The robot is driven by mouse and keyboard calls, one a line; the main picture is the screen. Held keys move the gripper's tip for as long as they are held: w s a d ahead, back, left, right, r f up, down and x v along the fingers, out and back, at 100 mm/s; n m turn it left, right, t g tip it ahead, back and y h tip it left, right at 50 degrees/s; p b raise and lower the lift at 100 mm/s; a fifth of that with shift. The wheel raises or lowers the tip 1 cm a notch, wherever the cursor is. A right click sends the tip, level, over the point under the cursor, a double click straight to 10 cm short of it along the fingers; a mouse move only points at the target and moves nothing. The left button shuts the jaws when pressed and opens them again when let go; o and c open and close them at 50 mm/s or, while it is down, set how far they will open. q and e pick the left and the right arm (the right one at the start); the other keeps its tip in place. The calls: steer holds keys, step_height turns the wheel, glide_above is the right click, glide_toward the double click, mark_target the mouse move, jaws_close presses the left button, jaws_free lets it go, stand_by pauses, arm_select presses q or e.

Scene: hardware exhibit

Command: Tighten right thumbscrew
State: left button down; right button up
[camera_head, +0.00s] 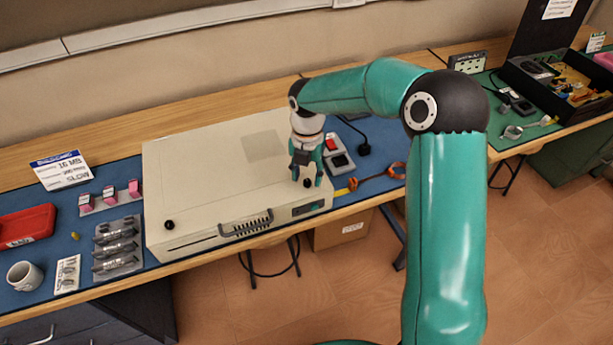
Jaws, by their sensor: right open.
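A beige metal case (205,165) lies flat on the blue mat, its front panel with a black handle (246,225) facing the table's front edge. A small black thumbscrew (307,183) stands near the case's front right corner. Another black thumbscrew (169,225) stands near the front left corner. My right gripper (307,181) points down over the right thumbscrew, with its teal fingers open on either side of it. Whether the fingers touch the screw is too small to tell. My left gripper is not in view.
Left of the case are a red box (27,226), a white mug (25,276) and a grey tray (117,246). Right of it are a red-and-grey device (337,155) and an orange strap (380,178). A black bin of parts (560,85) stands far right.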

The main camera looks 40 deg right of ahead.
steer(key=shift+f, duration=0.75)
steer(key=shift+c, duration=0.3)
jaws_close()
